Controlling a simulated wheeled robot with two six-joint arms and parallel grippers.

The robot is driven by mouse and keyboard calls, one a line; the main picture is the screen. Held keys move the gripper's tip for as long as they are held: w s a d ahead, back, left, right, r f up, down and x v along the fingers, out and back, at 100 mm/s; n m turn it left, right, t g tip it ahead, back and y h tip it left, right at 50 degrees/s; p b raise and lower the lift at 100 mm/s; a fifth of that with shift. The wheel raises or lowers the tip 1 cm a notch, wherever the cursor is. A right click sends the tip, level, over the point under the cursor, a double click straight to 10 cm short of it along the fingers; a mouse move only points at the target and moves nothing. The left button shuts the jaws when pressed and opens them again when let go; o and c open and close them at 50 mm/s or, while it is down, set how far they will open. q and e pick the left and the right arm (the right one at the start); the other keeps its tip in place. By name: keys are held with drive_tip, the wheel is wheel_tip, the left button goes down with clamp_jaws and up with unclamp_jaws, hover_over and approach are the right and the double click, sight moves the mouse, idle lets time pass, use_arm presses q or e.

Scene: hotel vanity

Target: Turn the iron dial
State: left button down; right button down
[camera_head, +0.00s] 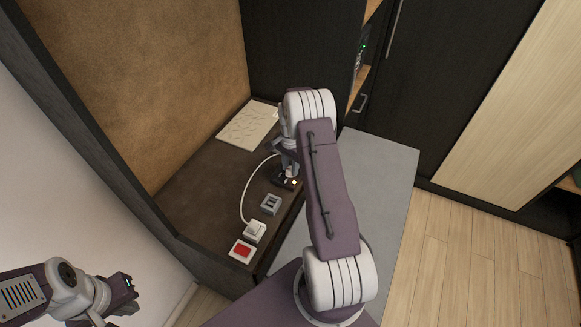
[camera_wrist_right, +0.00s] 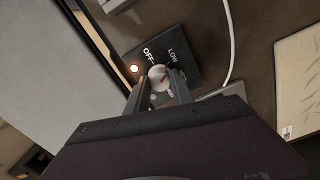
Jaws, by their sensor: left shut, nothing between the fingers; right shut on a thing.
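The iron dial (camera_wrist_right: 158,77) is a round silver knob with a red mark, on a dark plate (camera_wrist_right: 136,56) lettered OFF and LOW. My right gripper (camera_wrist_right: 159,86) is shut on the dial, one finger on each side of it. In the head view my right gripper (camera_head: 287,175) reaches down to the dark plate at the counter's front edge, and my arm hides most of the iron unit. A small lamp (camera_wrist_right: 134,68) beside the OFF lettering glows. My left gripper (camera_head: 126,293) is shut and empty at the lower left, away from the counter.
A white cord (camera_head: 243,198) runs from a white plug (camera_head: 254,230) towards the iron unit. A grey switch (camera_head: 271,204) and a red switch (camera_head: 242,250) sit on the dark counter (camera_head: 200,190). A pale patterned board (camera_head: 250,125) lies at the back.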

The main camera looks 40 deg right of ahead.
sight(290, 169)
drive_tip(key=c, duration=1.1)
unclamp_jaws()
wheel_tip(290, 169, up, 9)
drive_tip(key=b, duration=0.1)
